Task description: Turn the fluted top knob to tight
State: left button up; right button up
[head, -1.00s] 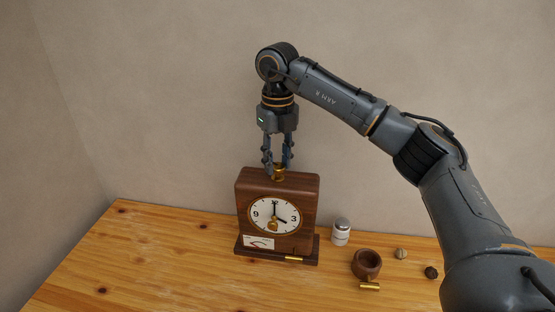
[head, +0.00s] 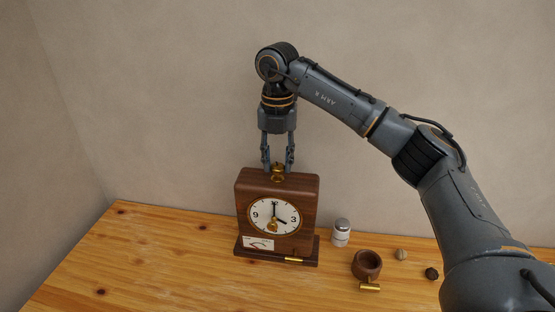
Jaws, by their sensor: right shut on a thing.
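A wooden clock (head: 250,192) with a white dial stands upright on the table. The brass top knob (head: 278,176) sits on its top face. My right gripper (head: 278,168) points straight down from above, with its two fingers on either side of the knob, shut on it. A small label card (head: 258,243) with a curved dark and red mark is on the clock's lower left front. The flutes of the knob are too small to make out. My left gripper is not in view.
Right of the clock on the wooden table (head: 160,250) are a white jar with a grey lid (head: 341,232), a brown wooden cup (head: 366,264), a brass cylinder (head: 370,287) and two small nut-like things (head: 401,254). The table's left side is clear.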

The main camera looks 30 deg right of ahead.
aim_at(278, 166)
jog(key=shift+f, duration=0.1)
dwell(0.3)
jog(key=o, duration=1.1)
jog(key=shift+o, duration=0.2)
notch_tip(278, 166, up, 12)
